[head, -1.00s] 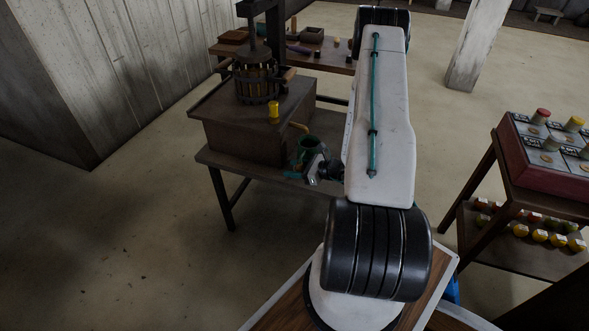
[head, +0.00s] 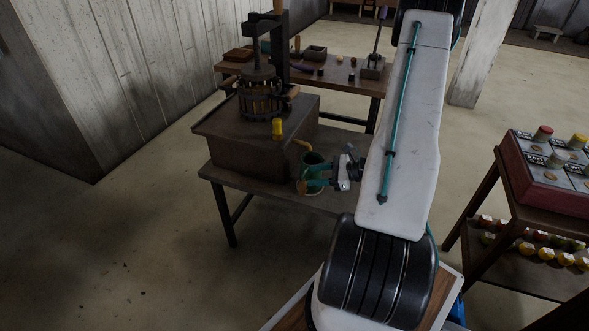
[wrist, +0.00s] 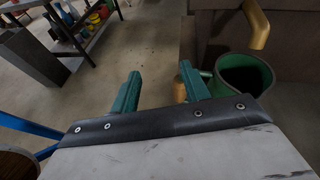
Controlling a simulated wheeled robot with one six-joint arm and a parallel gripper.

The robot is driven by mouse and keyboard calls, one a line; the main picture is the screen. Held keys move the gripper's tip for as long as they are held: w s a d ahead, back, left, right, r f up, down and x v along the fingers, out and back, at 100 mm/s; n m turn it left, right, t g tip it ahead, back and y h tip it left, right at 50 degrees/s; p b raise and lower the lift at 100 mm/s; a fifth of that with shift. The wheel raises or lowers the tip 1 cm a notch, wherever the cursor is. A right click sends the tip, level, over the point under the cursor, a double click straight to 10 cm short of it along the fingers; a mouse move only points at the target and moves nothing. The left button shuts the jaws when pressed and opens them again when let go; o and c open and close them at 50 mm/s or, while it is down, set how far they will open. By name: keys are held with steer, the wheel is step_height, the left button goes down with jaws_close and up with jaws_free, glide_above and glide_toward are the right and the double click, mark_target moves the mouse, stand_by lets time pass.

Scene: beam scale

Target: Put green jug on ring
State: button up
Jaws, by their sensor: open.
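The green jug (head: 315,158) stands open-topped on the low table, just under the brass spout (head: 303,143) of the press box. In the wrist view the jug (wrist: 243,75) shows its dark inside, to the right of my right finger and outside the jaws. My gripper (head: 310,178) is open, with its teal fingers in front of the jug in the head view. I cannot make out the ring.
The wooden press (head: 259,92) stands on a brown box (head: 250,157), with a yellow tap or knob (head: 277,127) on top. A back table (head: 345,78) holds small items. A shelf stand at right carries a red-sided panel (head: 545,175) and several coloured pieces. Open floor lies at left.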

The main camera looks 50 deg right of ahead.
steer(key=w+a+r+n+g+y, duration=0.1)
steer(key=a+r+n+g+y, duration=0.1)
steer(key=a+r+n+g, duration=1.2)
steer(key=s+a+r+n+t+h, duration=0.3)
steer(key=s+a+r+n+h, duration=0.6)
steer(key=s+a+r+n, duration=0.5)
step_height(320, 180, up, 5)
steer(key=shift+s+a+f+h, duration=0.2)
steer(key=shift+s+a+h, duration=0.1)
steer(key=shift+s+a, duration=0.85)
